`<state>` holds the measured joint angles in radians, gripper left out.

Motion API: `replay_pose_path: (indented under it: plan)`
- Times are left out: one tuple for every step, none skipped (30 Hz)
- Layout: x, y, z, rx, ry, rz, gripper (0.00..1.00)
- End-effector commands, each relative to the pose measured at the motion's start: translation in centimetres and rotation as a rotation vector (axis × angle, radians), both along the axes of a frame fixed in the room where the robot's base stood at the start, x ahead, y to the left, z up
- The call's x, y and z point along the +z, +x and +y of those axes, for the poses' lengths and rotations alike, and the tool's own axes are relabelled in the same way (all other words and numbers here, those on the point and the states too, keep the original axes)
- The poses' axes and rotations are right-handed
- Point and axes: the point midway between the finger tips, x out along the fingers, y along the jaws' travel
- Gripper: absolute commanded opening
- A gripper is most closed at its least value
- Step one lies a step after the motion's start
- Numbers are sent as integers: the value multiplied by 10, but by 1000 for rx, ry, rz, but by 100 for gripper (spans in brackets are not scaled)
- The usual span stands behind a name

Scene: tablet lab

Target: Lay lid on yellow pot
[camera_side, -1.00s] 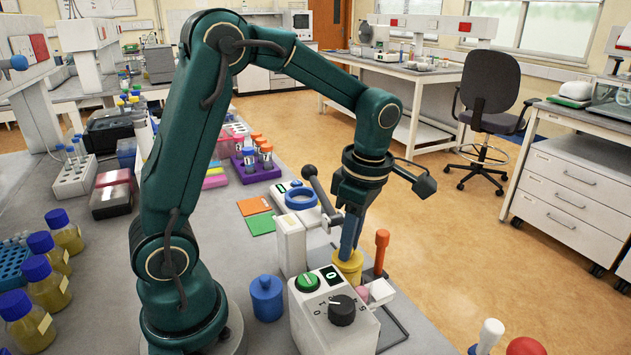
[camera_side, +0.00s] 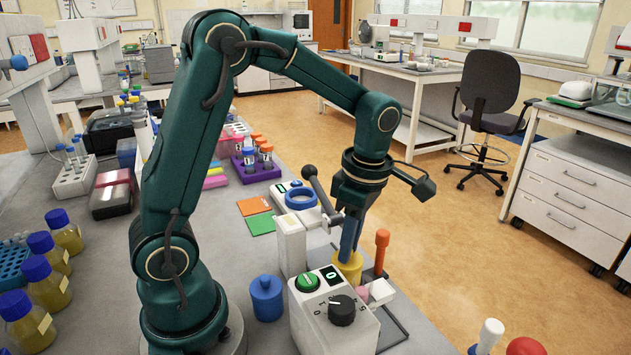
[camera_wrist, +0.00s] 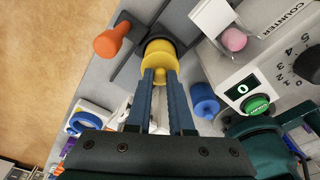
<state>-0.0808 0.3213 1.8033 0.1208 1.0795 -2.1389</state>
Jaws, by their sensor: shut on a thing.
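My gripper (camera_side: 348,250) points straight down, its blue fingers shut on the knob of a yellow lid (camera_wrist: 158,60), as the wrist view shows. Behind the lid in that view a darker rounded edge shows, and the lid hides most of what is beneath it. In the side view the yellow lid and pot (camera_side: 349,272) show as one yellow shape under the fingertips, partly hidden by the white device in front. I cannot tell whether the lid touches the pot.
A white device with a dial (camera_side: 335,310) stands close in front. A blue lidded pot (camera_side: 267,297) is left of it. An orange peg (camera_side: 381,252) rises just right of my gripper, and a pink piece (camera_wrist: 233,40) is close by. A lever with a dark ball (camera_side: 312,178) stands left of my gripper.

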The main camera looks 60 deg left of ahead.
Motion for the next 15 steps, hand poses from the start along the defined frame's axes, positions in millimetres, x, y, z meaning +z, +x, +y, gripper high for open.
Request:
replay_pose_path:
  plan:
    - [0,0,0,0,0,0,0]
    - [0,0,0,0,0,0,0]
    - [0,0,0,0,0,0,0]
    - [0,0,0,0,0,0,0]
    - [0,0,0,0,0,0,0]
    - [0,0,0,0,0,0,0]
    - [0,0,0,0,0,0,0]
    - [0,0,0,0,0,0,0]
    - [0,0,0,0,0,0,0]
    - [0,0,0,0,0,0,0]
    - [0,0,0,0,0,0,27]
    - [0,0,0,0,0,0,43]
    - [0,0,0,0,0,0,54]
    - [0,0,0,0,0,0,55]
    - [0,0,0,0,0,0,55]
